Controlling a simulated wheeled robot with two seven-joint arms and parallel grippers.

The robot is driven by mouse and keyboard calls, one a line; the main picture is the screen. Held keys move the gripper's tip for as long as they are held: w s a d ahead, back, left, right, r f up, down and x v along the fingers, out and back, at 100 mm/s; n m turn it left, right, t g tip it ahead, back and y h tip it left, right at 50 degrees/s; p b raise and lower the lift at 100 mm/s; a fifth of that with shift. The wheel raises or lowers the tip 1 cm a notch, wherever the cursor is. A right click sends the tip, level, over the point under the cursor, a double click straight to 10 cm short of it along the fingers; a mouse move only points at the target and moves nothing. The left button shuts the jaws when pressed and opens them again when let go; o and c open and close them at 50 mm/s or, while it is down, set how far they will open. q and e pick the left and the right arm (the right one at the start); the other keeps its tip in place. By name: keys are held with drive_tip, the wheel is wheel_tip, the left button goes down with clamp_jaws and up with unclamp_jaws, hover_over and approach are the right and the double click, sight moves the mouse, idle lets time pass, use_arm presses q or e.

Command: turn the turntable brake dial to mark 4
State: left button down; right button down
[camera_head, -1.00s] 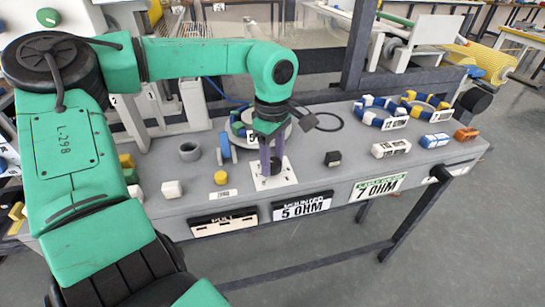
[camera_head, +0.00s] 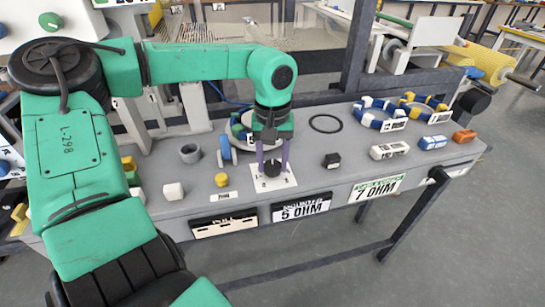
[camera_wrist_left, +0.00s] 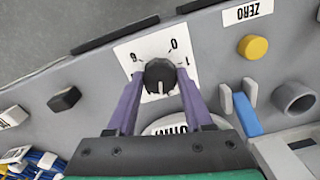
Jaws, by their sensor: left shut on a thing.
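The brake dial is a small black round knob (camera_wrist_left: 160,75) with a white line, on a white marked plate (camera_wrist_left: 184,83) at the bench front. In the left wrist view the line points down toward my gripper's base. The figures 0 and 1 show above and to the right of the knob; another figure shows at the left, and the marks on the near side are hidden. My left gripper (camera_head: 271,168) points down over the plate. Its two purple fingers (camera_wrist_left: 160,78) stand on either side of the knob, shut on it. My right gripper is not in view.
A yellow button (camera_head: 221,180), a white block (camera_head: 173,191) and a grey cup (camera_head: 190,153) stand left of the plate. A black block (camera_head: 332,160) and a black ring (camera_head: 325,124) lie to its right.

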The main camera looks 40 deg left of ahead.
sight(273, 164)
use_arm(q)
drive_tip(key=m, duration=0.6)
idle(0.5)
drive_tip(key=shift+c, duration=1.4)
unclamp_jaws()
wheel_tip(273, 164, up, 15)
drive_tip(key=p, duration=0.1)
drive_tip(key=shift+f, duration=0.2)
